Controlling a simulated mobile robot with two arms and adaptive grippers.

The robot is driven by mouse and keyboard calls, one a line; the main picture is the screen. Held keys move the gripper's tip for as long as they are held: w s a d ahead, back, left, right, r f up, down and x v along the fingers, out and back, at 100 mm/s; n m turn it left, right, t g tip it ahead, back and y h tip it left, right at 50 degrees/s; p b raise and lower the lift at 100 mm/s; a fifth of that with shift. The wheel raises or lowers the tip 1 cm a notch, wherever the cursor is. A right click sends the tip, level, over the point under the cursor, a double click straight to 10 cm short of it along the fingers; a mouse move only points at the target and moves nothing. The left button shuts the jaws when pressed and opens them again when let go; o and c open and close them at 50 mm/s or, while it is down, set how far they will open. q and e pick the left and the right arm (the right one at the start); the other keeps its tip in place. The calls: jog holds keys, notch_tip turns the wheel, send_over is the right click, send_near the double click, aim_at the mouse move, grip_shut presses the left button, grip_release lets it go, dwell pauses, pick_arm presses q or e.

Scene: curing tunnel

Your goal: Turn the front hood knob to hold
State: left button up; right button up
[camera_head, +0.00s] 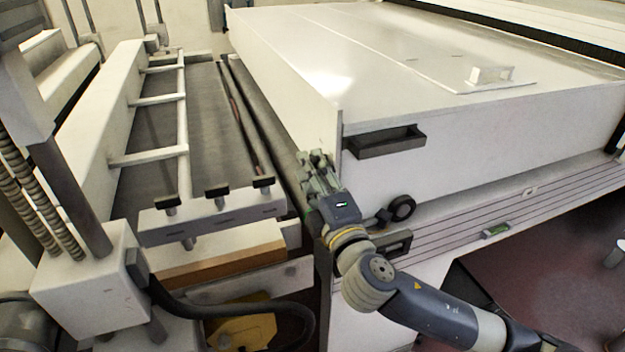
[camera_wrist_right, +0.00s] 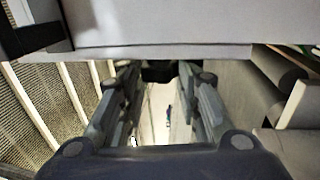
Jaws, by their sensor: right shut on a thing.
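The white hood (camera_head: 480,135) fills the upper right of the head view, with a dark handle-like bracket (camera_head: 385,141) on its front face. My right gripper (camera_head: 316,162) is at the hood's near left corner, beside the bracket. In the right wrist view its two fingers (camera_wrist_right: 158,82) stand apart under a white panel edge, shut on a dark part (camera_wrist_right: 158,70) between the tips. Whether that part is the front hood knob, and how it is turned, I cannot tell; the fingers hide it in the head view. My left gripper is not in view.
Left of the hood, a conveyor bed (camera_head: 155,125) has a white rail frame (camera_head: 150,157) and a white bar (camera_head: 215,215) with several black-topped posts. A black hose (camera_head: 235,312) runs low at front. The floor (camera_head: 540,280) at right looks mostly clear.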

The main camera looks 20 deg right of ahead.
jog(key=shift+f, duration=0.1)
dwell(0.3)
jog(key=o, duration=1.1)
jog(key=s, duration=0.4)
jog(key=s+f, duration=0.1)
jog(key=s, duration=0.3)
jog(key=s+f, duration=0.1)
jog(key=s, duration=0.3)
jog(key=shift+d, duration=0.2)
jog(key=shift+w, duration=0.1)
